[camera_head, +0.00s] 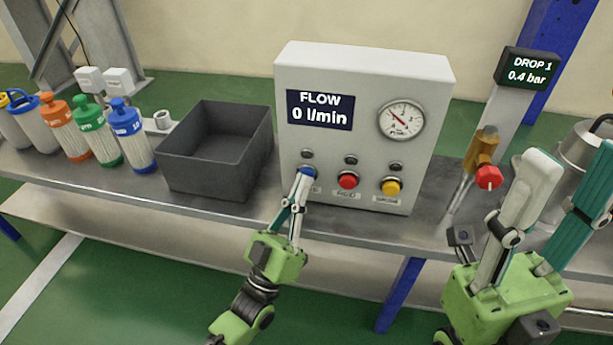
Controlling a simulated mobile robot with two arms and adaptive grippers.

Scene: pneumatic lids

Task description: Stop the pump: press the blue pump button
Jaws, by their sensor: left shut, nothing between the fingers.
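A white control box (345,70) stands on the bench with a display (320,109) reading FLOW 0 l/min. The blue pump button (308,171) is at the lower left of its face, partly hidden by my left gripper. My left gripper (303,177) is shut and empty, with its fingertips at the blue button; they appear to touch it. A red button (348,180) and a yellow button (391,187) sit to the right. My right gripper (566,185) is at the lower right with its fingers spread wide and nothing visible between them.
A dark open bin (186,171) stands left of the box. Several capped bottles (131,137) are further left. Right of the box are a brass valve with a red knob (488,176), a DROP 1 display (528,69) reading 0.4 bar and a metal pot (577,145).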

